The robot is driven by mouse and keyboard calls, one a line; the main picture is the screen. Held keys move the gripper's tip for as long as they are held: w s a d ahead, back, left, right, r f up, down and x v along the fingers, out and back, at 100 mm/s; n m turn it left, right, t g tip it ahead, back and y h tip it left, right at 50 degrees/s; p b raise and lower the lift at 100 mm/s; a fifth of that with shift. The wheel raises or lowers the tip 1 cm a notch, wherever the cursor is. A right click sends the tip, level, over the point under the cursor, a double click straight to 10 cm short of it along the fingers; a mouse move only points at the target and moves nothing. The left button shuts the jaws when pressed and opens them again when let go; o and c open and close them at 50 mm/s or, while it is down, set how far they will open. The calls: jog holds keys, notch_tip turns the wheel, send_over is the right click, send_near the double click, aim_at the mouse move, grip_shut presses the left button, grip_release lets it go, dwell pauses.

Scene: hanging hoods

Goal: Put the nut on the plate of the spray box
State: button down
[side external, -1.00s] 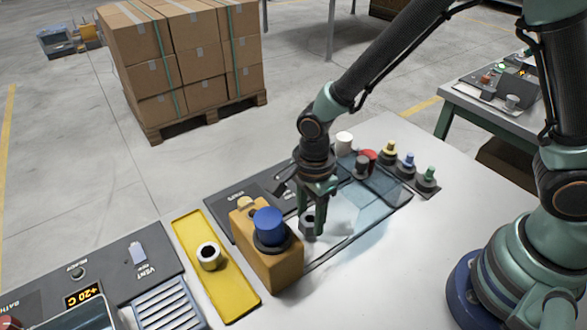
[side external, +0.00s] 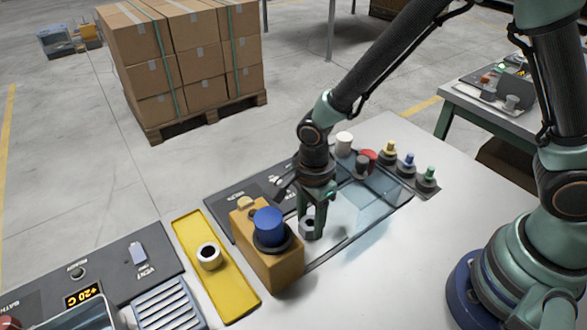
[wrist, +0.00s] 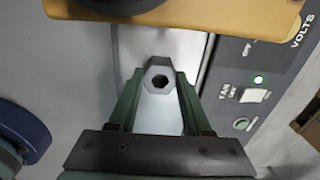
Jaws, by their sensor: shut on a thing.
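The nut is a grey hexagonal piece with a dark hole (side external: 309,228). My gripper (side external: 311,217) points down and is shut on it. In the wrist view the nut (wrist: 159,80) sits between the tips of the green fingers. The spray box appears to be the clear-walled box (side external: 375,205) beside the dark control panel. My gripper and the nut are at its left end, just right of the orange block. Its plate cannot be made out clearly, and I cannot tell whether the nut touches the surface below.
The orange block (side external: 268,262) with a blue knob (side external: 269,227) stands close left of my gripper. A yellow tray (side external: 231,289) holds a white ring-shaped piece (side external: 209,256). Several coloured knobs (side external: 408,164) line the far right. The white table (side external: 430,260) is clear in front.

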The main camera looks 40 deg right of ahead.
jog(key=shift+f, duration=0.25)
jog(key=shift+c, duration=1.3)
grip_release()
notch_tip(320, 180, up, 12)
jog(key=s+d+r+n+t, duration=0.1)
jog(key=d+r+n+t, duration=0.1)
jog(key=d+r+n, duration=0.3)
jog(key=s+d+r+n+t, duration=0.2)
jog(key=d+r+n, duration=0.4)
jog(key=d+n, duration=0.6)
jog(key=shift+s+r+n+t, duration=0.25)
jog(key=shift+n+t, duration=0.25)
jog(key=shift+t, duration=0.3)
